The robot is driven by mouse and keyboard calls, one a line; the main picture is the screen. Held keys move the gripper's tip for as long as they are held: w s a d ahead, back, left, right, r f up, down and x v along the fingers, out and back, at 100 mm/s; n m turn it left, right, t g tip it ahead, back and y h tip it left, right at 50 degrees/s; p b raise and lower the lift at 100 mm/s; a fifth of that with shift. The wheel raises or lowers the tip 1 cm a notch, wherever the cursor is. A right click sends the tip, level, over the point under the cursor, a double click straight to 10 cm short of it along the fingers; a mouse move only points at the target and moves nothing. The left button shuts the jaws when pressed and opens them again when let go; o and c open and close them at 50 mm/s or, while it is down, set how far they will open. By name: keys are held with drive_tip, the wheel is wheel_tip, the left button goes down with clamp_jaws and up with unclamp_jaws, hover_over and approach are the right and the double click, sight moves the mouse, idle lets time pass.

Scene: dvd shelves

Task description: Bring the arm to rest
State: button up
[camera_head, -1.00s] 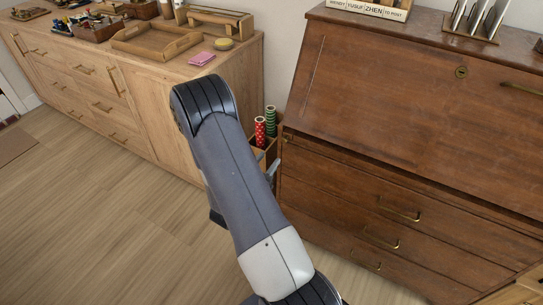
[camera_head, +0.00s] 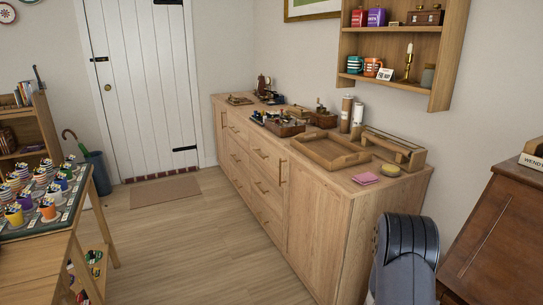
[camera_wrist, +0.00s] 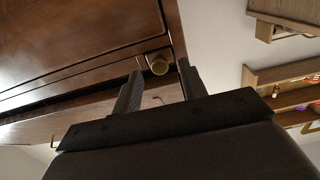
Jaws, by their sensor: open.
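My gripper (camera_wrist: 160,67) shows in the wrist view with its two dark fingers apart and nothing between them. In the head view only a black and grey part of my arm shows at the lower right, in front of the light cabinet's end; the gripper is hidden or out of frame there.
The long light wood cabinet (camera_head: 318,215) carries trays and small items. The brown desk (camera_head: 500,235) stands at the right edge, close to my arm. A wall shelf (camera_head: 395,90) hangs above. A table of colourful cups (camera_head: 60,235) stands left. The floor (camera_head: 190,255) between is clear.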

drive_tip(key=shift+s+a+p, duration=0.2)
drive_tip(key=shift+a+p, duration=0.35)
drive_tip(key=shift+p, duration=0.1)
